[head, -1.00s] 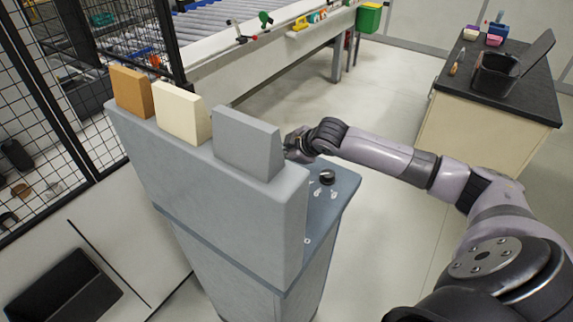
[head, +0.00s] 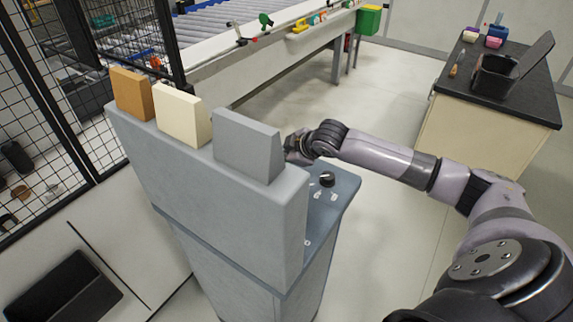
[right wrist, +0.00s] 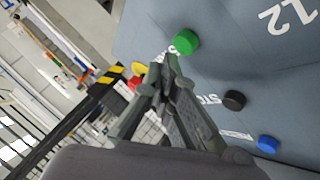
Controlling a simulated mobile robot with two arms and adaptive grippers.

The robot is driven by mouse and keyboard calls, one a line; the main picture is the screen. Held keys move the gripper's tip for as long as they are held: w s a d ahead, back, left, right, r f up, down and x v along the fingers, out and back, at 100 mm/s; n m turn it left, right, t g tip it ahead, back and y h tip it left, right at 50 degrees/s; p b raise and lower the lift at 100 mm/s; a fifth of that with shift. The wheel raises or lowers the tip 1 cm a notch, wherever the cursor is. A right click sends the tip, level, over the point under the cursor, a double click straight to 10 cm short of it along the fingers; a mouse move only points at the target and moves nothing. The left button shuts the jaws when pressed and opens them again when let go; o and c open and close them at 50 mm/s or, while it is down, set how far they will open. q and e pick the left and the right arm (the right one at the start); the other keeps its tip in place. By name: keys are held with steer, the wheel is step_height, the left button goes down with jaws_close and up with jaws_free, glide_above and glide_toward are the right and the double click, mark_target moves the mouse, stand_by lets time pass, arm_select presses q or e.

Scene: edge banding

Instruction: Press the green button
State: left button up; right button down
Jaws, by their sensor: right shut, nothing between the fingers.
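The green button (right wrist: 186,42) is a round knob on the grey-blue panel in the right wrist view. My right gripper (right wrist: 168,68) is shut and empty, and its fingertips appear just below and left of the green button in that view. I cannot tell whether they touch it. In the head view, the right arm reaches in from the right and its wrist (head: 300,146) is behind the grey block on top of the console (head: 215,205). The fingertips and the green button are hidden there. My left gripper is not in view.
A black button (right wrist: 234,100) and a blue button (right wrist: 268,144) sit lower right on the panel. Yellow and red buttons lie left of the fingers. A black knob (head: 326,179) stands on the console. Orange, cream and grey blocks top the console.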

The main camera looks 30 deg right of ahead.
steer(key=shift+f, duration=0.2)
steer(key=shift+f, duration=0.25)
